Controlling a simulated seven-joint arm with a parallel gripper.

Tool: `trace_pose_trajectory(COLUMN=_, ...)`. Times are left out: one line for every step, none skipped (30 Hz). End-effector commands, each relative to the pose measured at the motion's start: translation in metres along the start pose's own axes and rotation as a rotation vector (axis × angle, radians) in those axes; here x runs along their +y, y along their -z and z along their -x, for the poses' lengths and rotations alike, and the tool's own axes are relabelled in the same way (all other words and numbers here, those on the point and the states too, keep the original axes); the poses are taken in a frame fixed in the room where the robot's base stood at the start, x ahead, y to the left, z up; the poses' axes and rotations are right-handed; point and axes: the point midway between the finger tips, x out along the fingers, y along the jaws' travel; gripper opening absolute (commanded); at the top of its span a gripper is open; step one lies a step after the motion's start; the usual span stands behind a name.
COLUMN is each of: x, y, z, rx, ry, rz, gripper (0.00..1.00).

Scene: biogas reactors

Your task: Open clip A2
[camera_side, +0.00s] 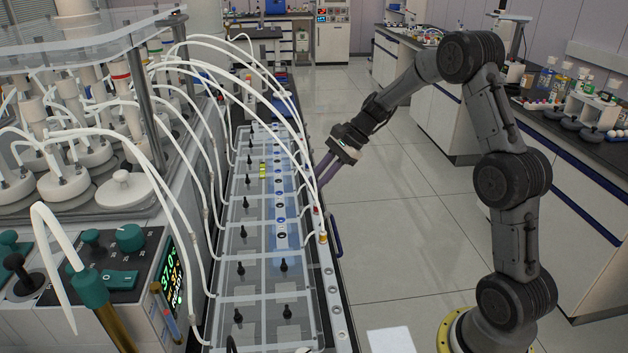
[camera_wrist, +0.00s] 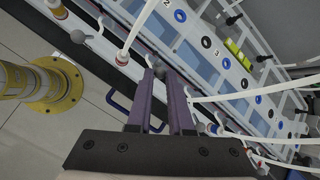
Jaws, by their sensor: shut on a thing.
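My gripper (camera_side: 321,178) reaches down to the right edge of the long clear-topped bath (camera_side: 240,215). In the wrist view, its two purple fingers (camera_wrist: 164,74) are close together at the bath's rail, with a small dark part between the tips. They hold it, probably a clip, but the fingers hide most of it. A white tube with a red-banded end (camera_wrist: 122,57) stands on the rail left of the fingers. Another red-banded tube end (camera_wrist: 214,128) is right of them. No label reading A2 is legible.
White tubes (camera_wrist: 235,95) arch over the bath close to the fingers. A blue handle (camera_wrist: 117,100) juts from the bath's side. A yellow-green piece (camera_side: 263,171) lies among the bath's rings and black knobs. The floor (camera_side: 400,230) right of the bath is clear.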

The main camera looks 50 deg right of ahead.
Motion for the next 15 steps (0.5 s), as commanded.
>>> trace_pose_trajectory(x=0.003, y=0.004, z=0.002, rx=-0.034, ry=0.026, rz=-0.005, gripper=0.00)
trace_pose_trajectory(x=0.004, y=0.005, z=0.003, rx=-0.058, ry=0.042, rz=-0.003, gripper=0.00)
trace_pose_trajectory(x=0.004, y=0.007, z=0.004, rx=-0.089, ry=0.065, rz=0.000, gripper=0.00)
trace_pose_trajectory(x=0.005, y=0.008, z=0.004, rx=-0.113, ry=0.081, rz=0.002, gripper=0.00)
trace_pose_trajectory(x=0.006, y=0.010, z=0.005, rx=-0.136, ry=0.098, rz=0.004, gripper=0.00)
trace_pose_trajectory(x=0.008, y=0.011, z=0.005, rx=-0.168, ry=0.119, rz=0.008, gripper=0.00)
trace_pose_trajectory(x=0.008, y=0.013, z=0.006, rx=-0.191, ry=0.136, rz=0.010, gripper=0.00)
trace_pose_trajectory(x=0.009, y=0.014, z=0.006, rx=-0.215, ry=0.151, rz=0.012, gripper=0.00)
trace_pose_trajectory(x=0.011, y=0.016, z=0.007, rx=-0.245, ry=0.173, rz=0.014, gripper=0.00)
trace_pose_trajectory(x=0.011, y=0.017, z=0.007, rx=-0.268, ry=0.188, rz=0.017, gripper=0.00)
trace_pose_trajectory(x=0.013, y=0.018, z=0.007, rx=-0.291, ry=0.202, rz=0.020, gripper=0.00)
trace_pose_trajectory(x=0.013, y=0.020, z=0.007, rx=-0.319, ry=0.223, rz=0.023, gripper=0.00)
trace_pose_trajectory(x=0.014, y=0.021, z=0.007, rx=-0.340, ry=0.238, rz=0.025, gripper=0.00)
trace_pose_trajectory(x=0.015, y=0.022, z=0.007, rx=-0.361, ry=0.251, rz=0.029, gripper=0.00)
trace_pose_trajectory(x=0.016, y=0.024, z=0.007, rx=-0.387, ry=0.271, rz=0.032, gripper=0.00)
